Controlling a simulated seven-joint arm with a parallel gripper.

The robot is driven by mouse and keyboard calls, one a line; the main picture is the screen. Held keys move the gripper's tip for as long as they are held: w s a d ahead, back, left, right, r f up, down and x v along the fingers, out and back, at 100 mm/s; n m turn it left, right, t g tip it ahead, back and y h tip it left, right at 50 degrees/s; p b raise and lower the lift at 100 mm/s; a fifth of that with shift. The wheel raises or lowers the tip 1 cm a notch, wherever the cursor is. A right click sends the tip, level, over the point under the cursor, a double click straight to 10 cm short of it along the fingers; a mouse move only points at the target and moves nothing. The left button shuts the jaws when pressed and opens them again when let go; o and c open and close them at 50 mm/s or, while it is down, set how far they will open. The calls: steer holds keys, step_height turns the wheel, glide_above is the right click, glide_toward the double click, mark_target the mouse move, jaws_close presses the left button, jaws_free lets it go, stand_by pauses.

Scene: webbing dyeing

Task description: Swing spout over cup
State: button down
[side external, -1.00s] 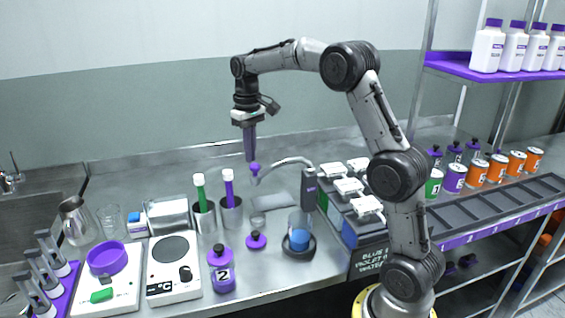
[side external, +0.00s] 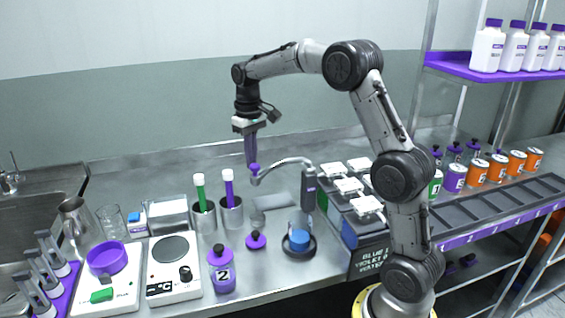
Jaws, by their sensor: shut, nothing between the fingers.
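The spout (side external: 284,162) is a curved grey tube reaching left from the top of a grey dispenser post (side external: 309,190). A purple knob (side external: 254,169) sits at its outer, left end. My gripper (side external: 251,164) points down with its purple fingers shut and empty. Its tips are at or just above the knob; I cannot tell whether they touch. A clear cup with blue contents (side external: 299,242) stands on a round black base in front of the post. The spout's outer end is to the left of this cup in the picture, not above it.
A purple stopper (side external: 256,240) and a purple bottle marked 2 (side external: 222,271) stand left of the cup. Metal holders with green (side external: 200,192) and purple (side external: 229,188) sticks stand left of the spout. White-topped containers (side external: 349,187) crowd the post's right side.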

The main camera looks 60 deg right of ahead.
mark_target(255, 167)
steer(key=shift+s+a, duration=0.4)
steer(key=shift+a, duration=0.1)
steer(key=shift+s+a, duration=0.7)
steer(key=shift+s, duration=0.25)
steer(key=shift+s+a, duration=0.6)
steer(key=shift+s, duration=0.4)
steer(key=shift+s+a, duration=0.25)
steer(key=shift+s, duration=0.25)
steer(key=shift+s+a, duration=0.25)
steer(key=shift+s, duration=0.3)
